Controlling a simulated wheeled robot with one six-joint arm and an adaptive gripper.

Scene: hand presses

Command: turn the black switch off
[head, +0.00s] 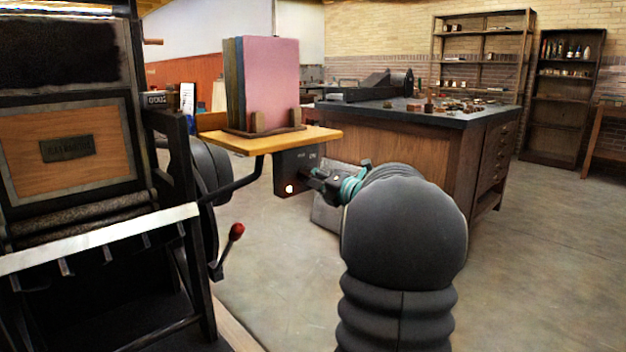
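A dark switch box (291,164) hangs under the small wooden shelf in the middle of the head view. Small pale markings run along its top, and a small lamp low on its face glows white. My gripper (312,174) points left at the box, with its fingertips at or just in front of the right part of its face. The black switch itself cannot be made out; it may be hidden behind the fingers. Whether the fingertips touch the box cannot be told. The fingers are small and partly hidden by my wrist, so their opening is unclear.
A large press (70,150) stands at left, with a red-knobbed lever (236,232). A wooden workbench (430,155) stands behind my arm. The floor at right is clear.

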